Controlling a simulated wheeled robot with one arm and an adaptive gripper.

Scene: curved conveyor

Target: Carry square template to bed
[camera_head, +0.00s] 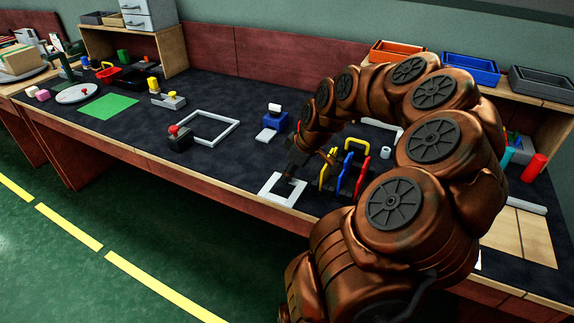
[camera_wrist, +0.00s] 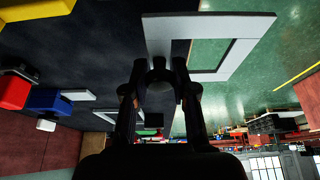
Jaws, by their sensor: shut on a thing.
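The square template, a small white square frame (camera_head: 274,200), is at the bench's front edge in the head view. It also shows large at the top of the wrist view (camera_wrist: 210,24), with the green floor visible through and beside it. My gripper (camera_head: 292,177) is shut on one side of it; the fingertips (camera_wrist: 160,68) meet at its near edge in the wrist view. The frame looks roughly flat; I cannot tell its height above the bench. A larger white frame (camera_head: 232,131) lies on the dark bench top to the left. I cannot tell for certain which thing is the bed.
A dark block with a red knob (camera_head: 179,139) touches the larger frame's near corner. A blue device (camera_head: 277,120) stands behind my gripper. Red, yellow and blue handled tools (camera_head: 344,176) stand close to its right. A green mat (camera_head: 108,107) lies farther left.

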